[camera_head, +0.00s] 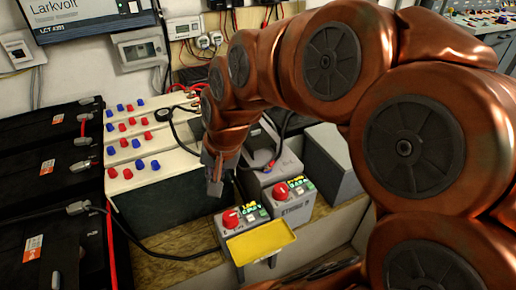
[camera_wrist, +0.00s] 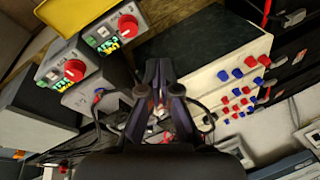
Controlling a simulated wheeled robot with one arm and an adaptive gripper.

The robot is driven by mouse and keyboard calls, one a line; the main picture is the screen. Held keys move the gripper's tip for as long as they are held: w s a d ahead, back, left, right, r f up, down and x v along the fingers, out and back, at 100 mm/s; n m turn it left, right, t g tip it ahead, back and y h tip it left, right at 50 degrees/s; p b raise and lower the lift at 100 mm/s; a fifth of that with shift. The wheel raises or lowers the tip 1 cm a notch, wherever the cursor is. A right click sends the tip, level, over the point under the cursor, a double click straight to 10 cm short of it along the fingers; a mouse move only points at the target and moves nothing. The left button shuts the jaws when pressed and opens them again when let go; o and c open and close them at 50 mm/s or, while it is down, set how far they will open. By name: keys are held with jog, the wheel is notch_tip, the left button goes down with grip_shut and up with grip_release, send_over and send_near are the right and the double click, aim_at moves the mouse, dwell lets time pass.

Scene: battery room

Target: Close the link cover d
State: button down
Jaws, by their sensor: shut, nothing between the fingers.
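A yellow flap (camera_head: 261,243), which looks like a link cover, sticks out from the front of a grey box (camera_head: 242,229) with a red knob. It also shows at the top edge of the wrist view (camera_wrist: 65,14). I cannot read a letter d on it. My gripper (camera_head: 214,184) points down behind and left of the flap, apart from it, near the corner of the white-topped battery case. In the wrist view my gripper (camera_wrist: 161,66) has its fingertips together, with nothing between them. The flap's hinge is not clear.
A second grey box (camera_head: 291,197) with a red knob stands right of the first. The white-topped battery case (camera_head: 150,150) with red and blue knobs stands left. Black batteries (camera_head: 45,190) and cables (camera_head: 150,248) lie farther left. A wooden surface (camera_head: 185,240) shows in front.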

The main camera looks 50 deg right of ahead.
jog(key=w+d+f+m+t+b, duration=0.2)
jog(key=w+d+f+m+b, duration=0.2)
jog(key=d, duration=0.2)
jog(key=m+t+h+b, duration=0.4)
jog(key=m+b, duration=0.5)
jog(key=b, duration=0.2)
send_near(256, 135)
jog(key=f, duration=0.4)
jog(key=shift+w+f, duration=0.15)
jog(key=shift+w, duration=0.2)
jog(key=w, duration=0.1)
jog(key=w+d, duration=0.1)
jog(key=shift+w+b, duration=0.3)
jog(key=shift+w, duration=0.05)
jog(key=shift+w+d, duration=0.15)
jog(key=shift+w, duration=0.4)
